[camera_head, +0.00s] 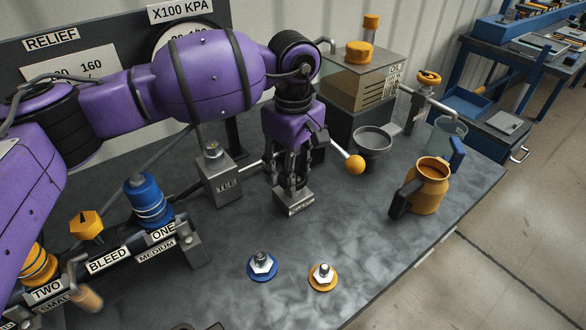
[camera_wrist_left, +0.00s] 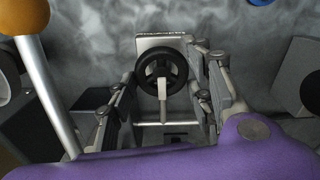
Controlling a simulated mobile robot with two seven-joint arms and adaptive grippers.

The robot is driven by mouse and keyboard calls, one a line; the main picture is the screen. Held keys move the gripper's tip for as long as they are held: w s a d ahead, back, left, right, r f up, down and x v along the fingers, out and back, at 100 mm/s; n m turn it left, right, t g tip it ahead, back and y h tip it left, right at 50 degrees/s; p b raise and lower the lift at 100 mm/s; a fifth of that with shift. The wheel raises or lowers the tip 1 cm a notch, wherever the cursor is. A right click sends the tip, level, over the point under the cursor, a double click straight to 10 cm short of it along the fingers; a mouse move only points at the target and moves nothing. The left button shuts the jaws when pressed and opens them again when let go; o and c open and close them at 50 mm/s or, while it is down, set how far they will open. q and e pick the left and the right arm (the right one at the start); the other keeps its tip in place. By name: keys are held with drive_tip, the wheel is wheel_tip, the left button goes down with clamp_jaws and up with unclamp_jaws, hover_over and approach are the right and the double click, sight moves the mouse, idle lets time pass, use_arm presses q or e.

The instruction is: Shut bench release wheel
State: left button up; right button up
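The bench release wheel is a small black handwheel (camera_wrist_left: 162,73) with a pale spoke, on a grey block with a label plate. It shows in the left wrist view, between the two fingers of my left gripper (camera_wrist_left: 165,108). A gap shows on both sides of the wheel, so the gripper is open around or just above it; I cannot tell the exact height. In the head view my left gripper (camera_head: 289,183) points down over the labelled grey block (camera_head: 295,205), and its fingers hide the wheel. My right gripper is not in view.
A lever with an orange ball (camera_head: 354,165) stands close right of my left gripper. The TEE block (camera_head: 219,182) is on its left. A grey funnel cup (camera_head: 372,143) and an orange jug (camera_head: 428,188) are further right. Blue (camera_head: 262,266) and yellow (camera_head: 323,277) fittings lie in front.

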use_arm(q)
drive_tip(key=o, duration=0.4)
drive_tip(key=shift+w, duration=0.1)
wheel_tip(320, 180, up, 12)
idle(0.4)
